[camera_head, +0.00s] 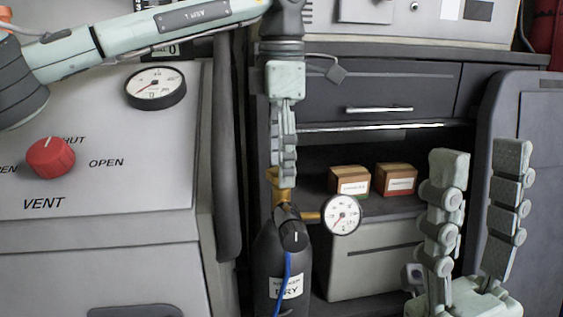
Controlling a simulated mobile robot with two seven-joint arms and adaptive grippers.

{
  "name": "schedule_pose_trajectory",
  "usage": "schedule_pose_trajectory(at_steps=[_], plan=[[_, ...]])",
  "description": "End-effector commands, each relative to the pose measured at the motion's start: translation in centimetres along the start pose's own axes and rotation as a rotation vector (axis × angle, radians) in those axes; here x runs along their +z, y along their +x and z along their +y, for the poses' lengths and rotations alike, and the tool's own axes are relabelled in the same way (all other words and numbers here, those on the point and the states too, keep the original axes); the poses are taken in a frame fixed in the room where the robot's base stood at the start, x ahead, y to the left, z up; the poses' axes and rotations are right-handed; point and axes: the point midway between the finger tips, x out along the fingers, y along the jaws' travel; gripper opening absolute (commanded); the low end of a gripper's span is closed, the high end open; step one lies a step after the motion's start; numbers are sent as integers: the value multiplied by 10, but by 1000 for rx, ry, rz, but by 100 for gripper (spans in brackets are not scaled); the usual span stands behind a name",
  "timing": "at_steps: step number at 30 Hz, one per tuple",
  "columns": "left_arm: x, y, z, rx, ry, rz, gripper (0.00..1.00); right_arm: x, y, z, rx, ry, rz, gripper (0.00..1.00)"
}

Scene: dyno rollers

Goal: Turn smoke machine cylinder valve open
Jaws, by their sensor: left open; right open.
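The dark smoke machine cylinder (266,262) stands upright at lower centre, with a white label reading "DRY". A brass valve (283,194) sits on its top, with a round white gauge (341,215) at its right side. A black fitting with a blue hose is on the cylinder's front. My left gripper (285,178) points down right above the brass valve, seen edge-on. It is open; its fingertips overlap the valve's top in the picture, and I cannot tell whether they touch. My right gripper (481,155) is open and empty at lower right, fingers pointing up.
A grey panel (110,205) with a red VENT knob (51,158) and a pressure gauge (155,88) stands at left. Behind the cylinder, a dark cabinet has a drawer (380,95) and a shelf with two small boxes (349,181) (396,179). A grey housing is at right.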

Motion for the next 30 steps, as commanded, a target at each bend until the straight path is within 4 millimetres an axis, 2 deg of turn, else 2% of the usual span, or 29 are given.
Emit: schedule_pose_trajectory(at_steps=[4,15,23,30], plan=[[0,0,0,0,0,0,62,0,0,0,0,0,0,43],[0,0,0,-1,0,0,16,0,0,0,0,-1,1,43],[0,-1,0,-1,-24,0,15,-1,2,0,0,0,2,43],[0,-2,0,-3,-139,1,15,-4,3,0,11,2,-7,43]])
